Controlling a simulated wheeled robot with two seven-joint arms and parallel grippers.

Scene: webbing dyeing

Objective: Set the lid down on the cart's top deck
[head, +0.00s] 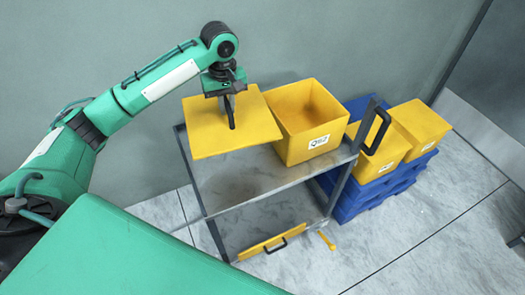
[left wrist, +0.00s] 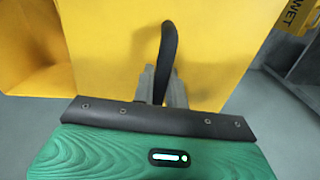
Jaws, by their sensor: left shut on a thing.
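My left gripper (head: 230,108) is shut on the black handle of a flat yellow lid (head: 203,127). In the left wrist view the two fingers (left wrist: 163,88) close around the handle, and the yellow lid (left wrist: 110,60) fills the middle. The lid is over the left back part of the grey cart's top deck (head: 235,180), with its left corner past the cart's left edge. I cannot tell how large the gap to the deck is. My right gripper is not in view.
An open yellow bin (head: 308,135) stands on the deck's right part, close beside the lid. A second yellow lid (head: 268,247) is on the cart's lower level. The cart's dark handle (head: 378,128) rises at right. Yellow bins (head: 415,125) stand on blue pallets (head: 375,190). The deck's front is bare.

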